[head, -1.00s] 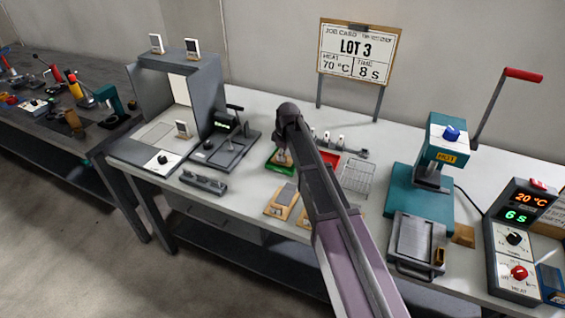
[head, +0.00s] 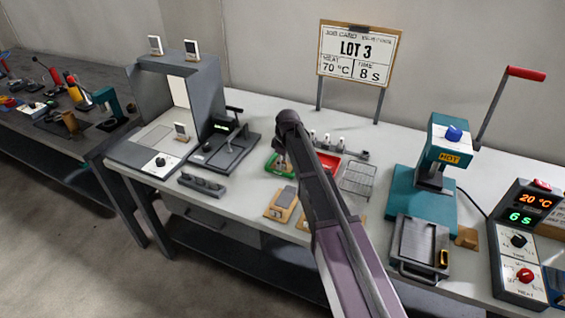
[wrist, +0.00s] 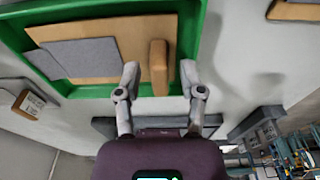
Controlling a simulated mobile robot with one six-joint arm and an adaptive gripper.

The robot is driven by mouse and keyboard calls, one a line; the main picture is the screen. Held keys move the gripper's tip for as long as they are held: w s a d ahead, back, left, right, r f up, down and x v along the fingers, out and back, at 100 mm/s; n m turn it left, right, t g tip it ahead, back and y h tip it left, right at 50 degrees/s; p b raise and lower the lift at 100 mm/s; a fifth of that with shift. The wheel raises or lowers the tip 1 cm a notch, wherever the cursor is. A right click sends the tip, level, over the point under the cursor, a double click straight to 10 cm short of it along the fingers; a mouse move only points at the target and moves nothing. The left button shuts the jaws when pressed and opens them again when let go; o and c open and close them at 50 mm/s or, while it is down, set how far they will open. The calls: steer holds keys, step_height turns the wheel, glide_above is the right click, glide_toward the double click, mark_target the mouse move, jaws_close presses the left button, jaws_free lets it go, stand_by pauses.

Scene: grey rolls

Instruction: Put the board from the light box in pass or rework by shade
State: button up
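A tan wooden board (wrist: 125,40) with a grey patch (wrist: 82,58) and an upright tan grip block (wrist: 158,66) lies in the green tray (wrist: 190,30). My gripper (wrist: 160,78) is open, with one fingertip on each side of the block and visible gaps between. In the head view my gripper (head: 281,158) is at the green tray (head: 270,164), partly covered by my arm. The red tray (head: 329,161) is just right of it. The light box (head: 205,95) stands at left; I see no board on its floor, only a small card (head: 181,131).
A wire rack (head: 359,178) stands to the right, then a teal press (head: 430,185) and a control box (head: 518,240). A black clamp device (head: 226,148) is beside the light box.

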steer(key=shift+r, duration=0.15)
step_height(320, 180, up, 12)
steer(key=d+p, duration=0.1)
steer(key=p, duration=1.1)
steer(key=shift+s+d, duration=0.2)
steer(key=shift+s, duration=0.1)
stand_by(0.7)
steer(key=s+d+m+h, duration=0.1)
steer(key=s+d+m, duration=1.3)
steer(key=s+d, duration=0.8)
steer(key=s, duration=0.3)
steer(key=shift+s+g, duration=0.15)
steer(key=shift+g, duration=0.15)
steer(key=shift+a, duration=0.1)
